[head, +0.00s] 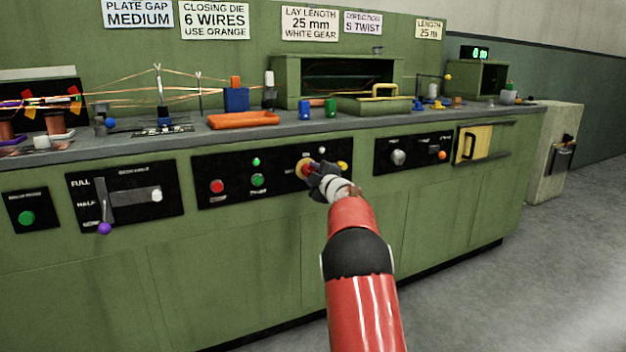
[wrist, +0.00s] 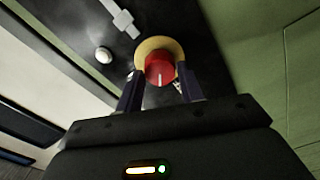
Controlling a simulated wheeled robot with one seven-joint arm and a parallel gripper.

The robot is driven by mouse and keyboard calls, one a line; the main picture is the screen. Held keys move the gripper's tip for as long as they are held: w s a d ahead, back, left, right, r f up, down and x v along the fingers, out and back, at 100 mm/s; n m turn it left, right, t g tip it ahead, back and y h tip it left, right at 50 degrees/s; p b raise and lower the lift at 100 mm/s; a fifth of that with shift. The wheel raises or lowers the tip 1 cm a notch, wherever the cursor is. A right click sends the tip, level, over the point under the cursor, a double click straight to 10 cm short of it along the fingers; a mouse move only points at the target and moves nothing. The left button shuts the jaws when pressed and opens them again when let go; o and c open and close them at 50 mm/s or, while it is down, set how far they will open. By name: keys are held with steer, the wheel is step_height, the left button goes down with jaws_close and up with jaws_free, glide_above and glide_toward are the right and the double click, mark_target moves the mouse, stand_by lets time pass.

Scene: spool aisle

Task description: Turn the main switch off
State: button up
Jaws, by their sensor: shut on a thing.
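The main switch is a red round knob (wrist: 159,68) with a pale pointer line, on a yellow disc (wrist: 152,43) set in a black panel. In the head view the yellow disc (head: 301,168) shows on the middle panel, partly hidden by my gripper (head: 316,175). In the wrist view my gripper (wrist: 160,84) has its two fingers on either side of the red knob, shut on it. The knob's pointer line points toward the palm in that view. The switch's lettering is too small or covered to read fully.
The same black panel holds a red button (head: 217,186), a green button (head: 257,181) and a white lamp (head: 321,150). A panel with a grey knob (head: 398,157) lies to the right, beside a yellow handle plate (head: 474,144). An orange tray (head: 243,120) sits on the bench above.

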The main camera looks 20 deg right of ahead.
steer(key=shift+f+n+b, duration=0.15)
steer(key=shift+n+b, duration=0.65)
steer(key=shift+n, duration=0.95)
steer(key=shift+f+n+b, duration=0.1)
steer(key=shift+n+b, duration=0.7)
steer(key=shift+n, duration=0.95)
steer(key=o, duration=1)
steer(key=shift+r, duration=0.1)
steer(key=shift+s, duration=0.1)
steer(key=s+b, duration=0.1)
steer(key=s, duration=0.6)
steer(key=shift+s+d, duration=0.1)
steer(key=shift+s, duration=0.25)
